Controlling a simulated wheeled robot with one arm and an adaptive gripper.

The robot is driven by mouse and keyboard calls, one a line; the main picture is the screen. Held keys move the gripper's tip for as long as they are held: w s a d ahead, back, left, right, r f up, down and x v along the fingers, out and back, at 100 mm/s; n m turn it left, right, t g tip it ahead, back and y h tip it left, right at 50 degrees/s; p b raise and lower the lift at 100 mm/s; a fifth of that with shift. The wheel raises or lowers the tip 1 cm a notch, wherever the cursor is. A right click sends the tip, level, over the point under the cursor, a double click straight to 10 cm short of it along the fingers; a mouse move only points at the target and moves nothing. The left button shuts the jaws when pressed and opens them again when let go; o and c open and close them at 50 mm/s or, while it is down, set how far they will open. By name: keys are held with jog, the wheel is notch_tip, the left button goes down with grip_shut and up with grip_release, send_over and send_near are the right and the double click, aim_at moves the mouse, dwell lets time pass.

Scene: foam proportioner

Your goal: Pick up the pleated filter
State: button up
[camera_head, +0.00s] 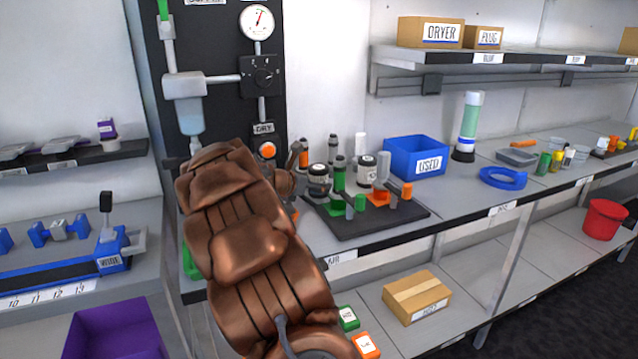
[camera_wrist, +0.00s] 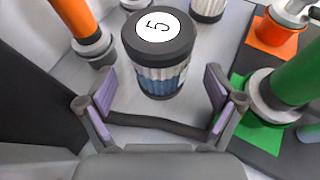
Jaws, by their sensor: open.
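A pleated filter (camera_wrist: 160,72) with a black cap marked 5 stands upright on the bench in the wrist view. Its ribbed body is white above and blue below. My gripper (camera_wrist: 160,98) is open, with its two purple-padded fingers apart on the near side of the filter, one towards each side. The fingers do not appear to touch it. A second ribbed filter (camera_wrist: 208,8) stands behind it, cut by the frame edge. In the head view, my gripper (camera_head: 300,178) is beside dark-capped filters, one close to it (camera_head: 318,180) and another to the right (camera_head: 367,172).
An orange cylinder (camera_wrist: 75,18) stands left of the filter, and a green cylinder (camera_wrist: 300,75) on a green pad stands right. The dark rack (camera_head: 400,218) holds coloured parts. A blue USED bin (camera_head: 400,158) stands behind. A purple bin (camera_head: 115,330) is at lower left.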

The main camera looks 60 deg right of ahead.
jog(key=x, duration=0.3)
jog(key=shift+r, duration=0.1)
jog(key=c, duration=1.3)
